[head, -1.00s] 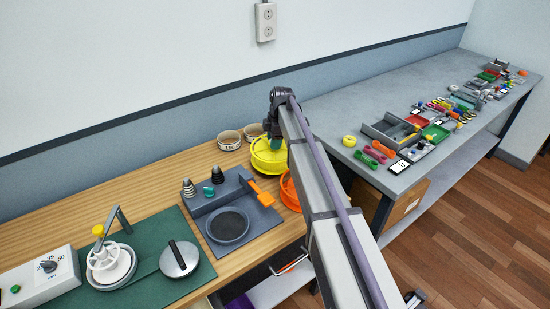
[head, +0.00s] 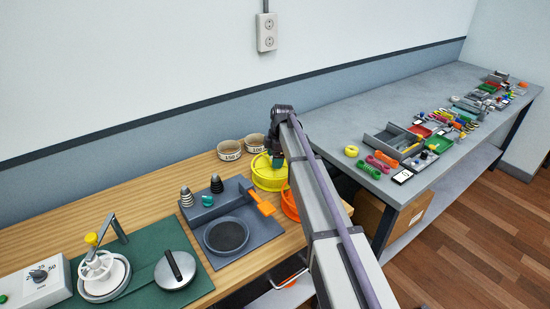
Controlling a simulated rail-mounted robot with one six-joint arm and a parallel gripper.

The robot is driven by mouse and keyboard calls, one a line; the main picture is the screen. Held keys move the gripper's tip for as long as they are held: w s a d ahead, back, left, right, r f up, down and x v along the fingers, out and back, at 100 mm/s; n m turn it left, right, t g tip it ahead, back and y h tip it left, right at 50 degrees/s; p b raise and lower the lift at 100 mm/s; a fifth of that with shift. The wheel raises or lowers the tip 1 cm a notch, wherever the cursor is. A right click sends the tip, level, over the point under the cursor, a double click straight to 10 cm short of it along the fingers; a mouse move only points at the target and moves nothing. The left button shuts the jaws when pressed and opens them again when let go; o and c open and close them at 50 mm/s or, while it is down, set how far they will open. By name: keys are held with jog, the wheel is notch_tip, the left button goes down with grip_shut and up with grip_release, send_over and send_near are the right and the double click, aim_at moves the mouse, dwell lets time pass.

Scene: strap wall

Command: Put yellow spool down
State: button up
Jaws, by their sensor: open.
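The yellow spool (head: 266,181) stands upright on the wooden bench (head: 150,196), behind the grey tray and in front of two labelled rings. My arm passes in front of its right side. My gripper (head: 277,160) points down at the top of the spool and is mostly hidden by my own arm. It is open. Whether its fingers touch the spool cannot be told.
An orange spool (head: 290,203) stands just in front of the yellow one, partly behind my arm. The grey tray (head: 225,222) with cones and an orange-handled tool is to the left. Two labelled rings (head: 229,150) stand behind. A grey bench (head: 335,130) with small parts is at right.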

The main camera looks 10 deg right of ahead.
jog(key=shift+r, duration=0.1)
notch_tip(320, 180, up, 12)
jog(key=d+p, duration=0.2)
jog(key=p, duration=1)
jog(key=s+a+m+h, duration=0.1)
jog(key=s+m, duration=1.6)
jog(key=s, duration=1.9)
jog(key=shift+a+m+h, duration=0.4)
jog(key=shift+a, duration=0.2)
jog(key=shift+s, duration=0.1)
jog(key=shift+o, duration=0.4)
jog(key=shift+w, duration=0.2)
jog(key=shift+f, duration=0.2)
